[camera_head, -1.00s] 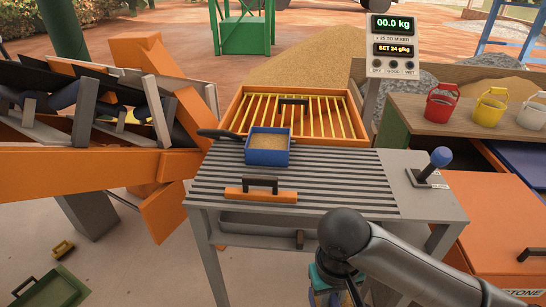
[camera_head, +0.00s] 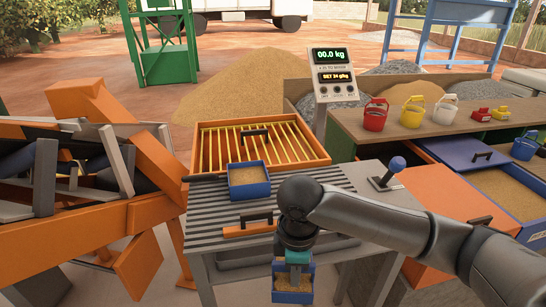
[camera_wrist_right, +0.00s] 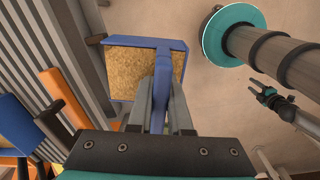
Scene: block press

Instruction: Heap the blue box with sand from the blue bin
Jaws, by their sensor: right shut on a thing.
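The blue box (camera_head: 249,191) stands on the slatted table, with sand (camera_head: 248,176) inside it. The blue bin (camera_head: 535,236), holding sand (camera_head: 508,192), is at the right. My right gripper (camera_head: 295,264) is in front of the table, left of the bin. It is shut on a blue scoop (camera_head: 290,297) that carries sand; the scoop and its sand also fill the upper middle of the right wrist view (camera_wrist_right: 178,60). What looks like my left gripper (camera_wrist_right: 265,95) shows small at the right of the wrist view, its jaws unclear.
An orange tray with yellow bars (camera_head: 205,150) sits behind the blue box. An orange strike-off bar (camera_head: 248,229) lies on the table's front. A lever (camera_head: 393,172) stands at the table's right. The display (camera_head: 333,68) reads 00.0 kg. Small buckets (camera_head: 411,115) stand on the back shelf.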

